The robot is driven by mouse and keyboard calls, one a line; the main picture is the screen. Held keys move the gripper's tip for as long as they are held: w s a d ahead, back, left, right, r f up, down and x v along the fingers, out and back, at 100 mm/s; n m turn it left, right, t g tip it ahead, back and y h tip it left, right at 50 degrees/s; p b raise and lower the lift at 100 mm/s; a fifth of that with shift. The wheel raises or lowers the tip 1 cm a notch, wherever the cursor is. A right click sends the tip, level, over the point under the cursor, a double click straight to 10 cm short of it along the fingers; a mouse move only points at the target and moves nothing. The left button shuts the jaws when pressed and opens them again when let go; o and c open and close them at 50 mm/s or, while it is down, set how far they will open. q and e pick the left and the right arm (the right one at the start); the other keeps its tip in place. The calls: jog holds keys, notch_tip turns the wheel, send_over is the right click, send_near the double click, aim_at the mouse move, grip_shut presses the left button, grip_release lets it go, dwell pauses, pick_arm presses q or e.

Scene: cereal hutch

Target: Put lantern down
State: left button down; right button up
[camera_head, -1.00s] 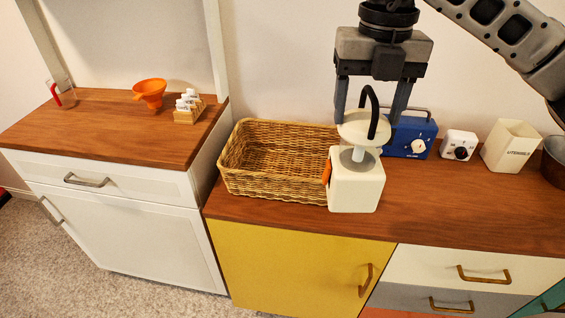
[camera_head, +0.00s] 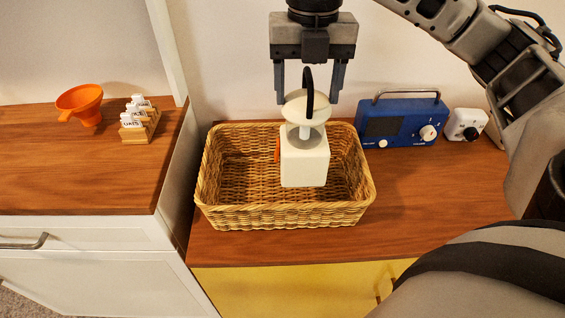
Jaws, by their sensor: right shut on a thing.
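The lantern (camera_head: 305,160) has a cream-white square base, a domed cap and a black loop handle, with a small orange part on its left side. My right gripper (camera_head: 309,92) points down from above and is shut on the lantern at its top. The lantern hangs upright over the wicker basket (camera_head: 285,217), right of its middle, and covers part of its inside. I cannot tell whether its base touches the basket floor. My left gripper is not in view.
A blue radio (camera_head: 385,127) stands just right of the basket, with a small white device (camera_head: 466,124) beyond it. On the left cabinet are an orange funnel (camera_head: 82,103) and a wooden rack (camera_head: 142,128) of labelled packets. My own arm fills the right side.

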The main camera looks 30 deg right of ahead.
aim_at(306, 133)
jog(key=f, duration=0.4)
jog(key=shift+s+f, duration=0.15)
jog(key=shift+s, duration=0.1)
jog(key=shift+w+f+p, duration=0.1)
jog(key=shift+f+p, duration=0.25)
jog(key=shift+f, duration=1.9)
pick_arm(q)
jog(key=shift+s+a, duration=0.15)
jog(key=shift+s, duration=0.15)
pick_arm(e)
jog(key=o, duration=1.3)
jog(key=shift+f, duration=0.15)
jog(key=shift+c, duration=0.2)
jog(key=o, duration=0.4)
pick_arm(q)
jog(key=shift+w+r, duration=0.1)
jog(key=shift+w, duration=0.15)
pick_arm(e)
jog(key=shift+o, duration=0.2)
